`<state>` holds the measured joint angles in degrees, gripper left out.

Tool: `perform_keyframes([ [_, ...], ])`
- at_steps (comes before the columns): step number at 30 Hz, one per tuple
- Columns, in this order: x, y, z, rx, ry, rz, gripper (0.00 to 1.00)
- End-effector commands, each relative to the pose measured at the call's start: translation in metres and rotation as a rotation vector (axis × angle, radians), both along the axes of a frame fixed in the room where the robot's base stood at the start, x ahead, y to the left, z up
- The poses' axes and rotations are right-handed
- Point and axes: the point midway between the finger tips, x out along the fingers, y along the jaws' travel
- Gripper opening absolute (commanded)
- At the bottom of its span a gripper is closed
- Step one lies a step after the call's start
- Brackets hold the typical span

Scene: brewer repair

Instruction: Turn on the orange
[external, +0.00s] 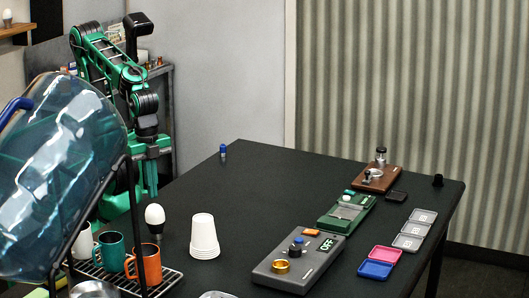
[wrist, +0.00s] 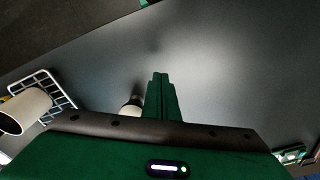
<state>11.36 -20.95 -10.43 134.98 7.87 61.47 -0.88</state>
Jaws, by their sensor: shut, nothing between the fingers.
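A grey box (external: 297,262) lies on the dark table. On its top are a small orange piece (external: 311,232), a blue-topped black knob (external: 297,246), a gold ring (external: 281,267) and a display reading OFF. An orange mug (external: 151,265) stands on the rack at lower left. My green gripper (external: 150,192) points down over the table's left side, above and near a white bulb (external: 154,215), far left of the grey box. In the wrist view its fingers (wrist: 160,78) are together and empty.
White stacked cups (external: 204,236) stand between my gripper and the grey box. A large water bottle (external: 62,170) on a rack fills the left. A green box (external: 347,212), a brown board (external: 377,179) and small trays (external: 384,254) lie right. The table's middle is clear.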

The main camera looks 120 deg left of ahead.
Motion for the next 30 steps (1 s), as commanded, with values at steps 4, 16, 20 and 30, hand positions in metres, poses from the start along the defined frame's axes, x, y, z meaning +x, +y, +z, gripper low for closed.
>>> perform_keyframes([
  [4, 0.069, -0.005, 0.03, -0.023, -0.036, 0.065, 0.0],
  [16, 0.248, 0.011, 0.087, -0.061, -0.142, 0.25, 0.0],
  [20, 0.303, 0.024, 0.098, -0.066, -0.176, 0.312, 0.0],
  [30, 0.411, 0.061, 0.114, -0.069, -0.256, 0.446, 0.0],
])
